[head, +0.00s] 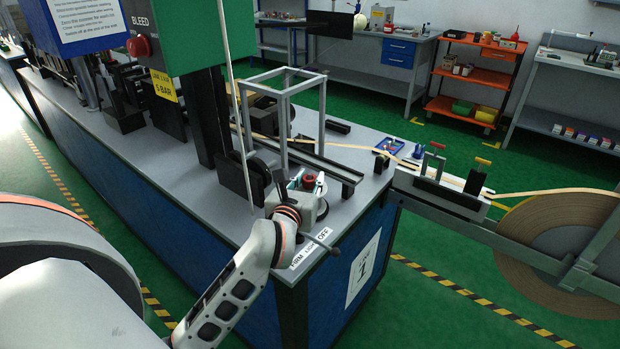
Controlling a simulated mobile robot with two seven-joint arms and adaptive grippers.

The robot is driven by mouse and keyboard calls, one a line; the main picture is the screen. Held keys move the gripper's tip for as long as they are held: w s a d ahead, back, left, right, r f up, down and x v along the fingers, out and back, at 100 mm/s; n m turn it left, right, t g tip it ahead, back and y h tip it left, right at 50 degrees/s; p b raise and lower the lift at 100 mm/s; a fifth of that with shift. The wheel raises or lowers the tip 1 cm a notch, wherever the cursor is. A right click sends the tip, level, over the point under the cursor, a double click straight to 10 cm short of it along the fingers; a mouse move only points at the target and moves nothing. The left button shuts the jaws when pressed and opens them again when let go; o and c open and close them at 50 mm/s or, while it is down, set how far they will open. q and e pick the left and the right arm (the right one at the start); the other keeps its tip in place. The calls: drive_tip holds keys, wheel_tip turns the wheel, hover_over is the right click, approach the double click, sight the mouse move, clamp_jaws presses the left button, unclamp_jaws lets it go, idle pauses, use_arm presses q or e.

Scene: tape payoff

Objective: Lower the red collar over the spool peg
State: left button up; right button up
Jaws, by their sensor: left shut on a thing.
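My left gripper (296,187) is over the front corner of the grey bench top, its arm coming in from the lower left. My right gripper is not in view.
The grey bench top (352,213) has free room right of the gripper. A grey square frame (284,75) and dark rail (330,168) stand behind it. A thin pale upright rod (236,100) is close left. A large tape reel (560,250) is at right.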

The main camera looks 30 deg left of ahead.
use_arm(q)
drive_tip(key=o, duration=1.2)
drive_tip(key=v, duration=1.2)
drive_tip(key=shift+f, duration=0.1)
